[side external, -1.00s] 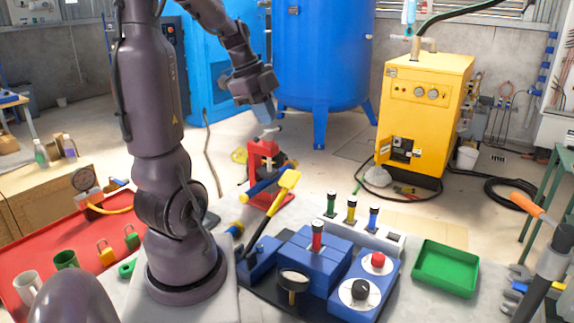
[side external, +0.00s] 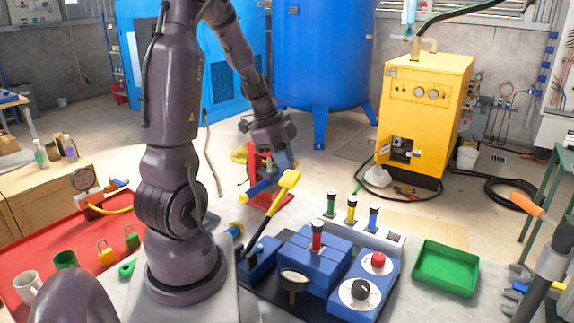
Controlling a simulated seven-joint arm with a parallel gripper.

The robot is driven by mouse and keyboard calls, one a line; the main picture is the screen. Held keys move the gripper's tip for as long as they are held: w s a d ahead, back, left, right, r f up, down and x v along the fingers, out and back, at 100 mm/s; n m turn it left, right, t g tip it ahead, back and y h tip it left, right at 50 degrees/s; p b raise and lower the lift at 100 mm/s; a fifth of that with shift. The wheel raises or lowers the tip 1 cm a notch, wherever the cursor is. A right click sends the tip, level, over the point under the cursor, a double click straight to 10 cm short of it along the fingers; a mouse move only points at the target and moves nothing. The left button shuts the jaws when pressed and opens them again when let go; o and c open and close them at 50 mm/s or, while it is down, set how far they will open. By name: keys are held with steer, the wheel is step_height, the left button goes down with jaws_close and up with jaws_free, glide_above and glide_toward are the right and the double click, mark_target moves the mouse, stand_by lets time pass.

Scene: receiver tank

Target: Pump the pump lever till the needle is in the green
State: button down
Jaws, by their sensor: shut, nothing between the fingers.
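The pump lever (side external: 266,222) is a dark bar with a yellow handle at its top, tilted up and to the right from a blue base (side external: 258,262) on the bench. My gripper (side external: 284,166) is shut and empty, just above and behind the yellow handle end in the picture; I cannot tell whether it touches the handle. A round gauge (side external: 293,279) stands at the front of the blue block, seen edge-on from above, so its needle and any green band are not readable.
A red stand (side external: 256,165) with a blue bar is behind the lever. Blue blocks (side external: 318,262) with a red-topped post, red and black knobs, and several coloured posts lie to the right. A green tray (side external: 445,268) is farther right. A red tray (side external: 30,242) holds mugs and padlocks at left.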

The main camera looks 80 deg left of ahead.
mark_target(292, 176)
steer(key=shift+w+a+f, duration=0.25)
steer(key=shift+f, duration=0.3)
steer(key=shift+w+a+f, duration=0.2)
steer(key=shift+a+f, duration=0.05)
steer(key=shift+f, duration=0.3)
steer(key=shift+w+a+f, duration=0.1)
steer(key=shift+f, duration=0.15)
steer(key=w+a+f+g+h, duration=0.3)
steer(key=f, duration=0.6)
steer(key=shift+n+g+h, duration=0.3)
steer(key=shift+n, duration=0.1)
steer(key=shift+w, duration=0.1)
step_height(292, 176, up, 5)
steer(key=shift+f, duration=0.1)
steer(key=v, duration=1)
steer(key=shift+s, duration=0.25)
